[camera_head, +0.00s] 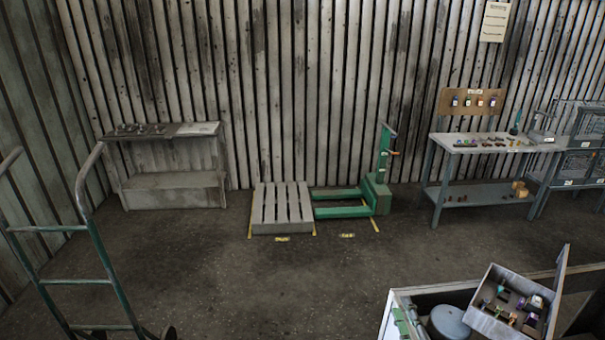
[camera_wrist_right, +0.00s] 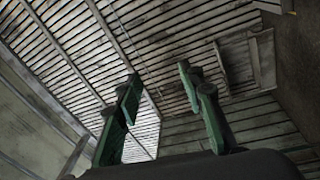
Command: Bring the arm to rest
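My right gripper (camera_wrist_right: 159,75) shows in the right wrist view as two green fingers with dark joints. The fingers stand well apart and nothing is between them. Beyond them are the slatted wall and, at the right, a grey bench seen tilted (camera_wrist_right: 262,58). I cannot make out either gripper for sure in the head view. My left gripper is not in view.
At the lower right are a pale open housing (camera_head: 392,325) with a grey round part (camera_head: 449,322) and a tilted box of small parts (camera_head: 490,325). A hand truck (camera_head: 90,240) stands left. A pallet (camera_head: 282,208), green lifter (camera_head: 376,190) and workbench (camera_head: 470,150) stand behind clear floor.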

